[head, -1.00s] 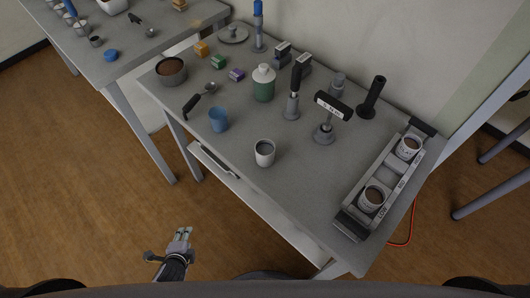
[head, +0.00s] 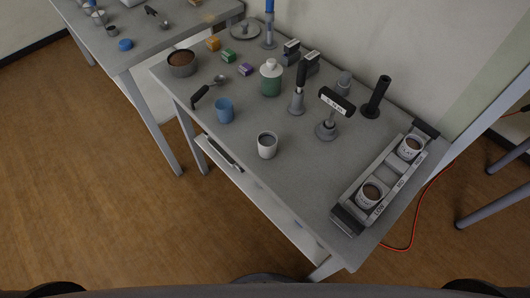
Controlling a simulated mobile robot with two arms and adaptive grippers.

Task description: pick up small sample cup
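A white-grey cup (head: 267,146) with a dark grey inside stands upright near the front edge of the grey table. A blue cup (head: 224,111) stands upright behind it to the left. Two white cups with brown contents, a near one (head: 370,195) and a far one (head: 411,149), sit in a long labelled rack at the right. A very small dark cup (head: 112,33) stands on the other table at upper left. I cannot tell which of these is the small sample cup. Neither of my grippers is in view.
The grey table (head: 225,158) also bears a bowl of soil (head: 181,64), a black-handled scoop (head: 202,96), a green-and-white bottle (head: 271,78), several upright tools and small coloured blocks. The rack (head: 345,216) fills the right end. The wooden floor (head: 90,200) at left is clear.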

